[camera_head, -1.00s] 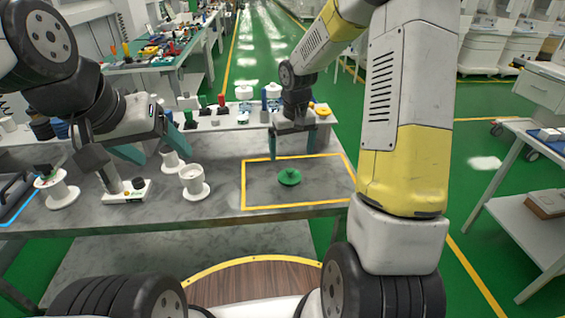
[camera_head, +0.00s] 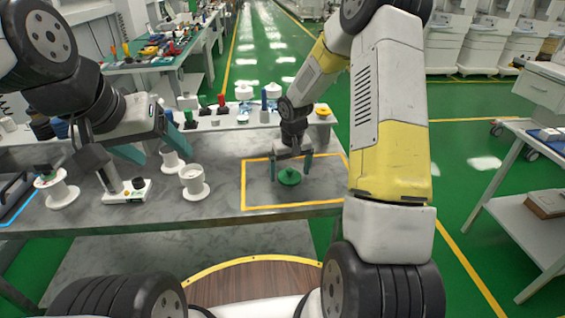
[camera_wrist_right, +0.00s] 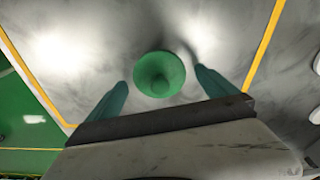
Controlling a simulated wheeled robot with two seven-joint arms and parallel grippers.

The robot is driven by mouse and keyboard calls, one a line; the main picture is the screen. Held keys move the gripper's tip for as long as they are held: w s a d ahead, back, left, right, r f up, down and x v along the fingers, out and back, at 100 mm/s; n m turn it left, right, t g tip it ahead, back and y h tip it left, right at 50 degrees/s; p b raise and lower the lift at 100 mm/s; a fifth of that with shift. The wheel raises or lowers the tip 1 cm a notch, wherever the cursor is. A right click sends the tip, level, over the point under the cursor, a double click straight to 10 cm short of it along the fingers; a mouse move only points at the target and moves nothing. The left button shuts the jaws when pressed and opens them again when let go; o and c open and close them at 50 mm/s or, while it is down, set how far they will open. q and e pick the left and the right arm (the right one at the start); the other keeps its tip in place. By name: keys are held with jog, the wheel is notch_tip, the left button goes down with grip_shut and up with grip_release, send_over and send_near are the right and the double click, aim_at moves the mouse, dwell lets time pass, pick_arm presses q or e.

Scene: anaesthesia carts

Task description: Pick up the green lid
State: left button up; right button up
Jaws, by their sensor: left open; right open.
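The green lid (camera_head: 289,177), a round disc with a knob, lies on the grey table inside the yellow-taped rectangle. In the right wrist view the lid (camera_wrist_right: 159,75) sits just beyond and between the two fingertips. My right gripper (camera_head: 291,168) is open and points down at the lid, with one finger to each side; whether the fingers touch it I cannot tell. Its green fingers also show in the right wrist view (camera_wrist_right: 160,85). My left gripper (camera_head: 157,140) is open and empty over the left part of the table, above the white cups.
Several coloured items line a white shelf (camera_head: 235,122) at the back. The taped rectangle (camera_head: 245,190) is clear around the lid.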

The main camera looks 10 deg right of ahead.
jog(key=c, duration=1.3)
jog(key=shift+c, duration=0.4)
jog(key=shift+r, duration=0.2)
